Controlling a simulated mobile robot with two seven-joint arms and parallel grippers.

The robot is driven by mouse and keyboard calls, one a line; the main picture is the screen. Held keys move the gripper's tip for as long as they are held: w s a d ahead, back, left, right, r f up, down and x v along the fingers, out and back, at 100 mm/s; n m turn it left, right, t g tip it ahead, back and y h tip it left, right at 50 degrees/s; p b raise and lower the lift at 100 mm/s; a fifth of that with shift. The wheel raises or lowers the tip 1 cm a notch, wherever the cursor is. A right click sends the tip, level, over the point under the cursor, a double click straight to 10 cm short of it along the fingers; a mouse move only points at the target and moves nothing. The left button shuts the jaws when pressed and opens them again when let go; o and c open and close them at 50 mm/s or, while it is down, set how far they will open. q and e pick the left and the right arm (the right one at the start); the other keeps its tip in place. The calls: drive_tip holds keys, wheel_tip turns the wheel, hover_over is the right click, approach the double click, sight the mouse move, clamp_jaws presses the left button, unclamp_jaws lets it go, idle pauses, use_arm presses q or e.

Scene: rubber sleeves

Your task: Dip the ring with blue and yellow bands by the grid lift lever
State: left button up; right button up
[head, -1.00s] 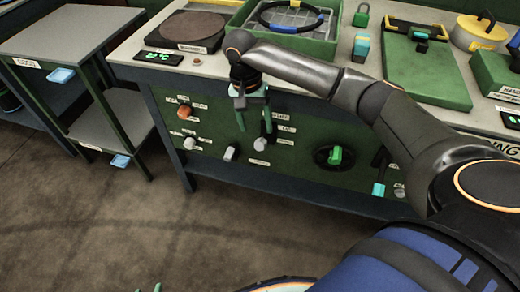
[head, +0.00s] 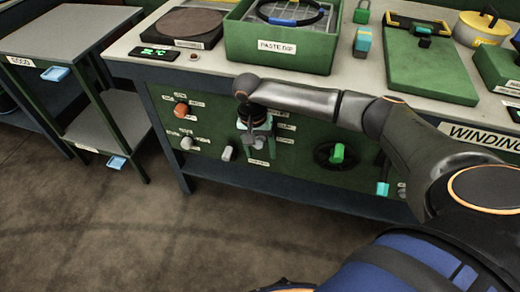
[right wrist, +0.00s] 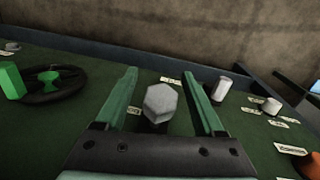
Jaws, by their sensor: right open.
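The ring (head: 284,22), black with a blue band at its front, lies on the pale grid (head: 290,10) in the green PASTE DIP tray (head: 310,58); the picture's top edge cuts off its far side, and no yellow band shows clearly. My right gripper (head: 256,138) is at the front panel below the tray and covers most of the grid lift lever there. In the right wrist view, my right gripper (right wrist: 162,82) is open, its green fingers on either side of a grey faceted knob (right wrist: 161,101), apparently the lever's end. My left gripper is out of view.
On the panel are an orange knob (head: 181,110), grey knobs (head: 187,143) and a green-handled wheel (head: 337,152). The bench top holds a round brown plate (head: 190,23) and a green board (head: 424,55). A grey two-tier stand (head: 70,35) is at left.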

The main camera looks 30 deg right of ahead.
clamp_jaws()
idle(0.4)
idle(0.9)
